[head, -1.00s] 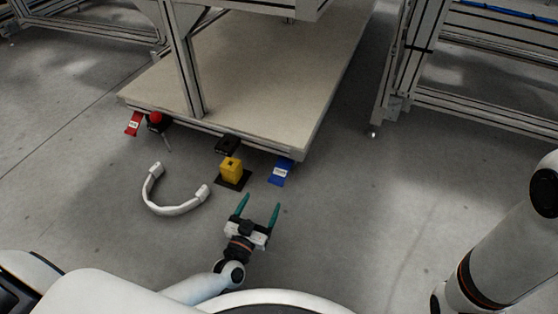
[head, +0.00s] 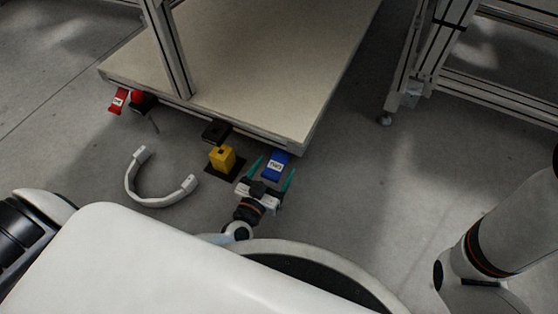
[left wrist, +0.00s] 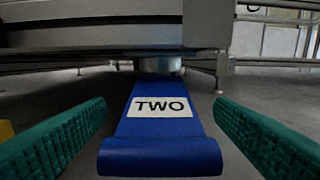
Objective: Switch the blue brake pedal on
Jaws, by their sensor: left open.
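The blue brake pedal (head: 275,165) sticks out from under the front edge of the cart, near its right corner. In the left wrist view the pedal (left wrist: 160,128) fills the middle, with a white label reading "TWO", and its rounded front lip faces me. My left gripper (head: 272,170) is open, with its two green fingers on either side of the pedal. In the left wrist view the gripper (left wrist: 160,140) has a finger at each side, apart from the pedal. My right gripper does not show; only part of my right arm is at the right edge.
A white curved handle (head: 158,200) lies further left. A red pedal (head: 118,101) is at the cart's left corner. The cart's platform (head: 270,70) overhangs the pedal.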

